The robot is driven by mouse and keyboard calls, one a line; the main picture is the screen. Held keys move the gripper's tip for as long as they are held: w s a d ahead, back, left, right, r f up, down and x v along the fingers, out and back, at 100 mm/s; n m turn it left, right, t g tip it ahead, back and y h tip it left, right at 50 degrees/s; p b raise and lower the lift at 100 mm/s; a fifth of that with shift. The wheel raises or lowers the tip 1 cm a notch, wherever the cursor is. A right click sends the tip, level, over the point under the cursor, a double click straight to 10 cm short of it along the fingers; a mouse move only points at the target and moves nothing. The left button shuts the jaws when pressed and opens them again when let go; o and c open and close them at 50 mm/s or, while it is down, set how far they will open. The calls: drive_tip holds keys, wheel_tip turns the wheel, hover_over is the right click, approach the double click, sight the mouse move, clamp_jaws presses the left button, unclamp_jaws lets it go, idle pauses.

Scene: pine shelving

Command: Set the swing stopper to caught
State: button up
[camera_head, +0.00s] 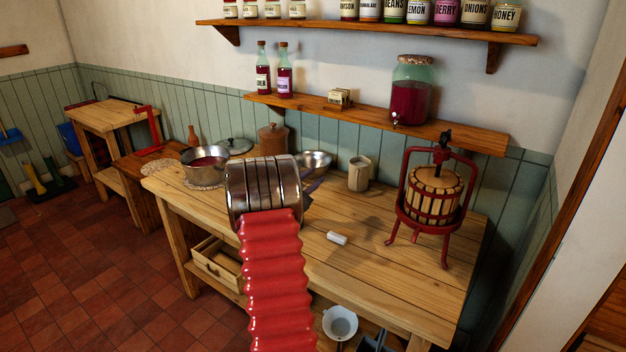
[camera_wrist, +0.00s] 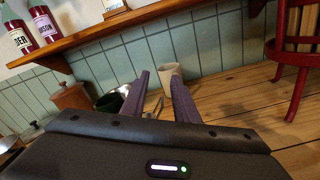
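I cannot make out a swing stopper for certain in either view. Two dark red bottles with labels (camera_head: 284,72) (camera_wrist: 47,22) stand upright on the lower wall shelf; their tops are too small to read in the head view and cut off in the wrist view. My gripper (camera_wrist: 160,78) is open, its two dark purple fingers apart with nothing held between them. It points over the workbench toward a cream jug (camera_wrist: 170,72), which stands beyond the fingertips. In the head view the jug (camera_head: 360,175) stands at the bench's back, and my arm's metal wrist hides most of the gripper.
A red-framed fruit press (camera_head: 434,195) stands at the bench's right. A small white block (camera_head: 337,238) lies mid-bench. A pot (camera_head: 204,165), metal bowl (camera_head: 316,158) and brown crock (camera_head: 273,138) stand left and behind. A large red-filled jar (camera_head: 410,92) is on the lower shelf (camera_head: 470,138).

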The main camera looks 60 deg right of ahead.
clamp_jaws()
idle(0.3)
drive_tip(key=shift+r+n, duration=0.2)
drive_tip(key=shift+n, duration=0.1)
drive_tip(key=w+r+n, duration=0.1)
drive_tip(key=w+n, duration=0.3)
drive_tip(key=n, duration=0.7)
drive_tip(key=w+d+r+n, duration=0.1)
drive_tip(key=w+n, duration=0.4)
drive_tip(key=n, duration=0.6)
drive_tip(key=shift+d+r, duration=0.2)
drive_tip(key=shift+r, duration=0.3)
drive_tip(key=shift+w+n, duration=0.1)
drive_tip(key=shift+n, duration=0.2)
